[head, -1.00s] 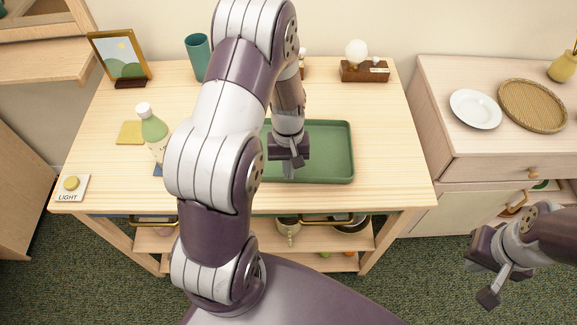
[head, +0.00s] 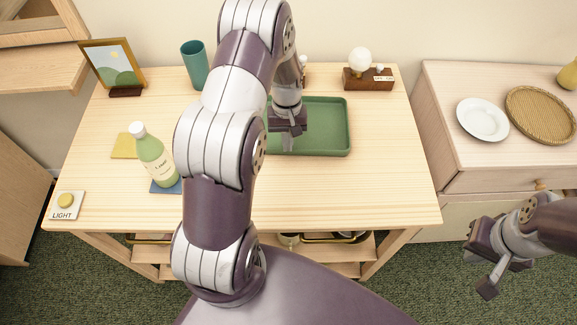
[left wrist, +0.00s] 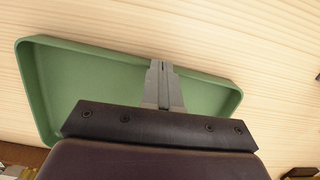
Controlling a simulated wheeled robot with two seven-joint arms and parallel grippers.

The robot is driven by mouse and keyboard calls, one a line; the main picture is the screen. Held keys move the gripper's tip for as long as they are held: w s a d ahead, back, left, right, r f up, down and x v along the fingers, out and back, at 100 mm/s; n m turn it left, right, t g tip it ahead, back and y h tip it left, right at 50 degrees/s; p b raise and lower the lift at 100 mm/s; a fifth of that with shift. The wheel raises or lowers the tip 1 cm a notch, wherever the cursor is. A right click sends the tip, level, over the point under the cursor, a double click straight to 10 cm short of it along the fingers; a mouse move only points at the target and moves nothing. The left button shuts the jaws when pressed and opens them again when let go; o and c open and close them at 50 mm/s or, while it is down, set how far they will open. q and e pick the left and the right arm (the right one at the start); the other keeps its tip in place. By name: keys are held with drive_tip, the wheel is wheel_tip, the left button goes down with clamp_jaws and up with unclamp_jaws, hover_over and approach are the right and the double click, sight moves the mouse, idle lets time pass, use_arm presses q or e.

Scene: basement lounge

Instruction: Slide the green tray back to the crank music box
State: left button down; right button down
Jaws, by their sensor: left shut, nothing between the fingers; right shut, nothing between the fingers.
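The green tray (head: 335,152) lies on the wooden table, with its back edge close to the brown box with a white bulb. My left gripper (head: 289,143) is shut and empty, pointing down over the tray near its front wall. In the left wrist view the shut fingertips (left wrist: 161,66) overlap the tray's near rim (left wrist: 95,48); I cannot tell if they touch it. A small object (head: 303,68) behind the tray is mostly hidden by my left arm. I cannot make out a crank on it. My right gripper (head: 487,287) is shut and empty, off the table's right side.
The box with the bulb (head: 369,79) stands at the back right. A teal cup (head: 194,66), picture frame (head: 113,68), bottle (head: 154,160) and light button (head: 65,204) stand to the left. The table front (head: 340,195) is clear. A cabinet with a plate (head: 483,120) is at right.

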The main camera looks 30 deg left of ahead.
use_arm(q)
drive_tip(key=shift+w+a+f, duration=0.2)
drive_tip(key=shift+w+a, duration=0.25)
drive_tip(key=shift+w, duration=0.2)
drive_tip(key=shift+w+a+f, duration=0.2)
drive_tip(key=shift+w+a, duration=0.2)
drive_tip(key=shift+w, duration=0.2)
drive_tip(key=shift+w+a+r, duration=0.1)
drive_tip(key=shift+r, duration=0.1)
drive_tip(key=shift+w+a+f, duration=0.1)
drive_tip(key=shift+w+a, duration=0.15)
drive_tip(key=shift+w, duration=0.05)
